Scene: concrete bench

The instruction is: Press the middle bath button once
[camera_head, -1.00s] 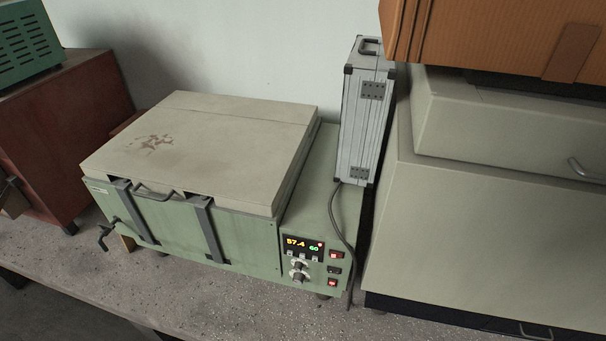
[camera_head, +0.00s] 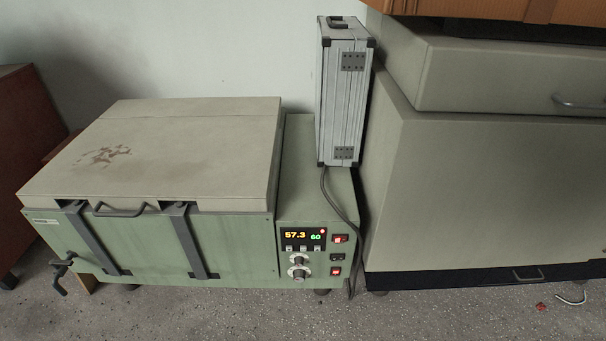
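The bath (camera_head: 230,235) is a green box with a beige lid on the concrete bench. Its control panel is at the front right. The panel has a lit display (camera_head: 303,237) reading 57.3 and 60. A row of small pale buttons runs just under the display, the middle one (camera_head: 302,248) between two others. Two knobs sit below this row. To the right are a red lit switch (camera_head: 339,239), a dark switch or socket (camera_head: 337,257) and another red lit switch (camera_head: 335,271). Neither of my grippers is in view.
A silver case (camera_head: 338,95) stands on the bath's right side. A dark cable (camera_head: 336,205) hangs beside the panel. A large beige cabinet (camera_head: 480,190) is close on the right. A crank handle (camera_head: 62,270) sticks out at the bath's left. The bench in front of the panel is clear.

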